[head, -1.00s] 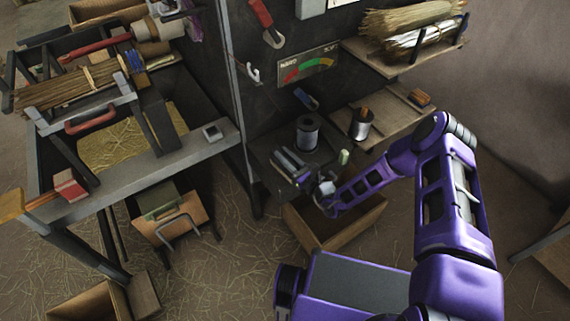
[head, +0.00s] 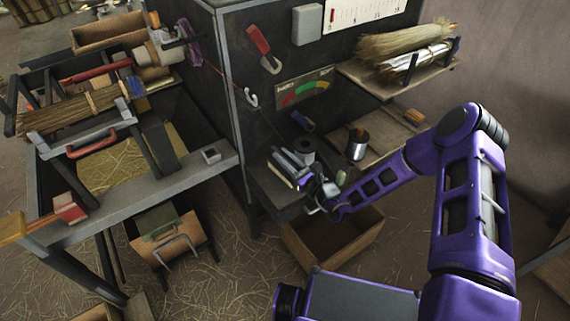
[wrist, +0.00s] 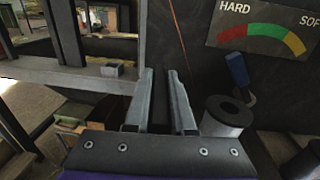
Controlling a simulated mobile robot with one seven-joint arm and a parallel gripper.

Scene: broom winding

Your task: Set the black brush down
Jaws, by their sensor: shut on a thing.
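My gripper (head: 285,165) is above the small dark shelf (head: 268,190) on the dark wall panel, beside a grey spool (head: 304,156). In the wrist view my gripper (wrist: 160,90) has its two grey fingers closed on a narrow dark strip, the black brush (wrist: 159,98). Most of the brush is hidden by the fingers and the gripper body. I cannot tell whether it touches the shelf. The spool stands right of the fingers in the wrist view (wrist: 226,116).
A wooden crate (head: 332,246) is below my forearm. A shelf with a wire spool (head: 356,145) is to the right, with a bundle shelf (head: 400,78) above. The winding bench (head: 150,203) stands left. A hardness gauge (head: 305,88) hangs behind.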

